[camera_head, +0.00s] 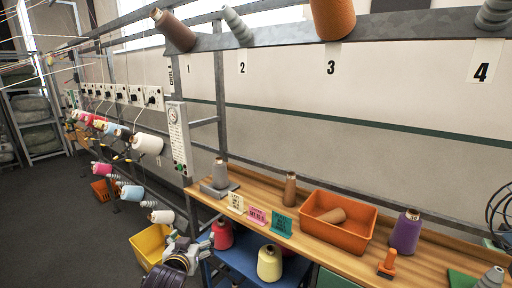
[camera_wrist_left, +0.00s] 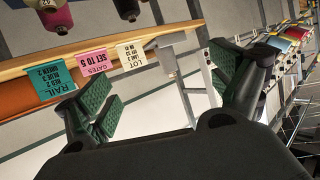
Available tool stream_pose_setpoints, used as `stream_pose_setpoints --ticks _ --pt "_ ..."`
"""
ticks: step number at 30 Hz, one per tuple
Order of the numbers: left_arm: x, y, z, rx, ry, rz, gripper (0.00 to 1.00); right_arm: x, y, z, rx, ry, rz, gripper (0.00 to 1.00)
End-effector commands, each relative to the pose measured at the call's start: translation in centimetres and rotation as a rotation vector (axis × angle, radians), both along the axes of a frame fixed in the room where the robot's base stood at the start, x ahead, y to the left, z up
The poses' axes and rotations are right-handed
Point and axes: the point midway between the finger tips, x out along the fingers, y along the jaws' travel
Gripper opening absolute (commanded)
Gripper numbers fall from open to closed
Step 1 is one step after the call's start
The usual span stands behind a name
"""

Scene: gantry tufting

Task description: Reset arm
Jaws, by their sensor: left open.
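My left gripper (camera_head: 182,250) is low in the head view, in front of the wooden bench (camera_head: 345,262) and beside the yellow bin (camera_head: 151,243). In the left wrist view my left gripper (camera_wrist_left: 165,92) has its two green-padded fingers wide apart with nothing between them. Beyond the fingers, that view shows a white card (camera_wrist_left: 132,55), a pink card (camera_wrist_left: 93,62) and a teal card (camera_wrist_left: 50,80) upside down on the bench edge. My right gripper is not in view.
An orange tray (camera_head: 363,238) holding a brown cone, a purple cone (camera_head: 405,232) and an orange-handled stamp (camera_head: 387,263) are on the bench. Red (camera_head: 221,235) and yellow (camera_head: 269,263) cones sit below its edge. A rail with numbered cones runs above. Dark floor (camera_head: 50,215) lies open at left.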

Motion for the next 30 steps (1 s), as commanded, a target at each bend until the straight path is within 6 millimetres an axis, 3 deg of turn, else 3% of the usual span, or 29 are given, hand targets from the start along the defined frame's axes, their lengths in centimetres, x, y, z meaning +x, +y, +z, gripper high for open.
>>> stream_pose_setpoints --ticks 6,15,21,30 --pt "-4.9 1.0 -5.8 0.01 0.203 0.001 0.94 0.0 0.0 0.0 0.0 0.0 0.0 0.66" --pt "-12.6 1.9 -12.3 0.028 0.48 -0.022 0.94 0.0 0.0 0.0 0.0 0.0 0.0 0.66" --pt "-18.1 2.3 -15.4 0.036 0.65 -0.053 0.94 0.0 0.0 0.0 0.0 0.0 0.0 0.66" --pt "-23.0 2.5 -17.4 0.041 0.796 -0.087 0.94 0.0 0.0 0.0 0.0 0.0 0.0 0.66"
